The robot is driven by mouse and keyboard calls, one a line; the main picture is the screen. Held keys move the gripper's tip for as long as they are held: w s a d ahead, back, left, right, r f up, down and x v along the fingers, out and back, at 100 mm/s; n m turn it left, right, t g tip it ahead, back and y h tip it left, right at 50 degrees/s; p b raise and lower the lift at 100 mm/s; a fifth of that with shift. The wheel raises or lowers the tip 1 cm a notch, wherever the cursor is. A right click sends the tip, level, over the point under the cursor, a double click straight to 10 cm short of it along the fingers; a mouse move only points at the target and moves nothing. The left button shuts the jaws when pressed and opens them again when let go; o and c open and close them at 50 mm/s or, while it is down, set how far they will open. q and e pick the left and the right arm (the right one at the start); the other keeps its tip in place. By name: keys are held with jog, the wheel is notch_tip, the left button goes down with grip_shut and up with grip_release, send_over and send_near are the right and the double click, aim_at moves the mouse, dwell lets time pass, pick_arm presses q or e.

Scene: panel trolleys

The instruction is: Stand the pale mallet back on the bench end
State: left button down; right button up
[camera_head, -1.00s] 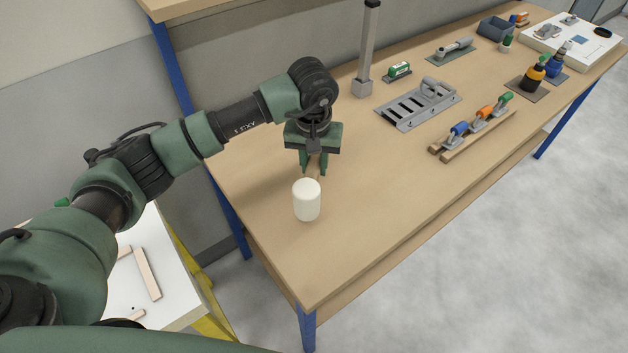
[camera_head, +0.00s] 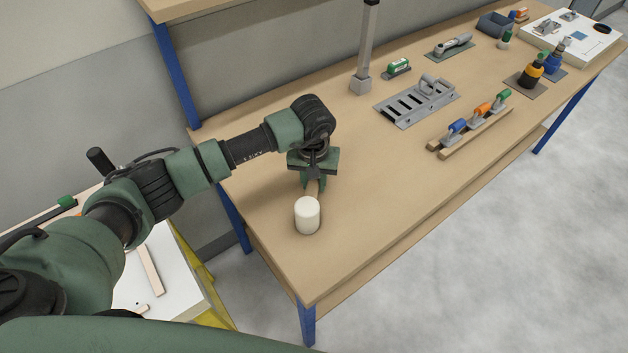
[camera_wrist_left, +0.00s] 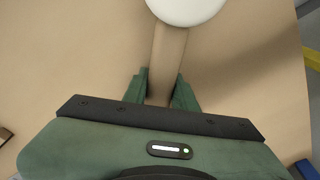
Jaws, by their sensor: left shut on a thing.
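The mallet has a pale, off-white cylindrical head (camera_head: 307,215) and a light wooden handle (camera_wrist_left: 168,55). My left gripper points down and is shut on the handle, behind the head. In the left wrist view the handle runs between the two fingers (camera_wrist_left: 163,90), and the head is cut off by the top edge. I cannot tell whether the head touches the bench. My right gripper is not in view.
A grey post (camera_head: 367,45), a slotted metal plate (camera_head: 415,101) and a rack of colored-handled tools (camera_head: 475,125) stand farther along the bench. A white-topped trolley (camera_head: 180,275) stands at the left. The bench end around the mallet is clear.

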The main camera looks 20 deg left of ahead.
aim_at(313, 182)
pick_arm(q)
jog(key=c, duration=1.1)
grip_release()
jog(key=shift+r+p, duration=0.2)
jog(key=shift+p, duration=0.15)
jog(key=shift+r+b, duration=0.3)
jog(key=shift+b, duration=0.05)
jog(key=r+b, duration=0.1)
jog(key=r, duration=0.2)
jog(key=r+b, duration=0.1)
jog(key=r, duration=0.2)
jog(key=s+r+b, duration=0.1)
jog(key=r, duration=0.2)
jog(key=shift+r, duration=0.3)
jog(key=shift+s+r, duration=0.15)
jog(key=shift+r, duration=0.65)
jog(key=shift+d, duration=0.1)
